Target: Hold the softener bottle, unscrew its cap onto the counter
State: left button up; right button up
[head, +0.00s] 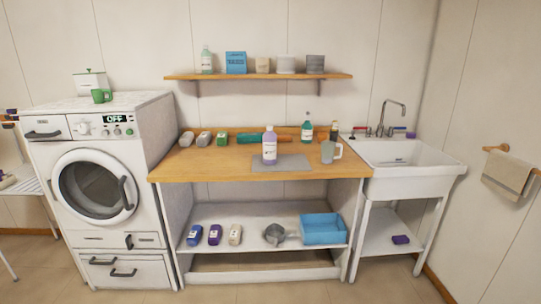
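A lavender bottle with a white label, which looks like the softener bottle (269,150), stands upright on a grey mat (295,164) on the wooden counter (215,168). A small cap (269,128) of similar colour appears to sit on its neck. Neither of my grippers shows in the head view, and nothing is touching the bottle.
A clear mug (328,152) and a teal bottle (306,131) stand right of the lavender bottle. Several small packs line the counter's back left. A wall shelf (260,76) hangs above. The counter's front left is bare. A sink (400,152) adjoins on the right.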

aim_at(269, 138)
jog(key=z, duration=0.5)
jog(key=i, duration=0.6)
jog(key=z, duration=0.7)
jog(key=i, duration=0.95)
jog(key=u, duration=0.65)
jog(key=i, duration=0.75)
jog(key=u, duration=0.85)
